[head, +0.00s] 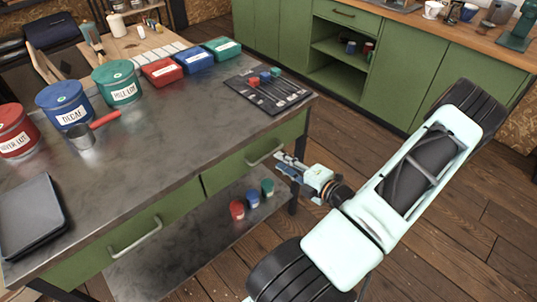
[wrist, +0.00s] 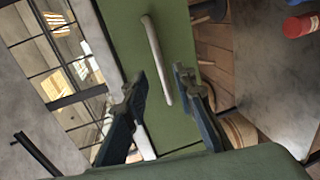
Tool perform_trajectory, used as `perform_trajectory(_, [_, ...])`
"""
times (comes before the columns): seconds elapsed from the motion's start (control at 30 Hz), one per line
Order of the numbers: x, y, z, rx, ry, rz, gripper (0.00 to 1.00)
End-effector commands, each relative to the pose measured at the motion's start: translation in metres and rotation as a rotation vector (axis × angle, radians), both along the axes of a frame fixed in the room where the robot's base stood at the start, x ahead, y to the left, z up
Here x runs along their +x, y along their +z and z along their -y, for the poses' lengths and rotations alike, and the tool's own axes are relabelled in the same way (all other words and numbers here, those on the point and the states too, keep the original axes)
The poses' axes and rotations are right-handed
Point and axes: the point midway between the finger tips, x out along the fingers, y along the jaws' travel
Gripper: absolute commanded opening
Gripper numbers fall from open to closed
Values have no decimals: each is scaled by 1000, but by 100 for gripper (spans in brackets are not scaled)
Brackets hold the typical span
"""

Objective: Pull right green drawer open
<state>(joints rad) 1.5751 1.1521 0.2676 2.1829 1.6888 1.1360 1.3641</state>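The right green drawer (head: 226,174) is in the front of the metal-topped workbench and looks shut in the head view. Its pale bar handle (head: 265,154) sits near the middle of its front. My gripper (head: 279,164) is just in front of the handle, on its right side. In the wrist view the green drawer front (wrist: 185,118) fills the middle, and the handle (wrist: 154,50) runs slantwise down toward the fingers. My gripper (wrist: 160,75) is open, with one finger on each side of the handle's lower part. I cannot tell whether either finger touches it.
A second green drawer has its own handle (head: 135,237) at the left. Several small cups, including a red cup (head: 237,209), stand on the lower shelf (head: 190,238). Canisters, boxes and a dark tool mat (head: 268,92) are on the benchtop. Wooden floor (head: 345,130) lies clear behind my arm.

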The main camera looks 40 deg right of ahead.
Motion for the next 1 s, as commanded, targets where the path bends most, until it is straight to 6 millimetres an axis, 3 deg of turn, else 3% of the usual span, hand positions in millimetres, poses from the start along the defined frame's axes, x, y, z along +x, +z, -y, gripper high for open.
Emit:
perform_trajectory(0.1, [24, -5, -3, 1, 4, 1, 25])
perform_trajectory(0.33, [58, -13, -5, -1, 3, -1, 25])
perform_trajectory(0.77, [69, -15, -6, -2, 1, -1, 25])
perform_trajectory(1.0, [68, -15, -6, -2, 2, -1, 0])
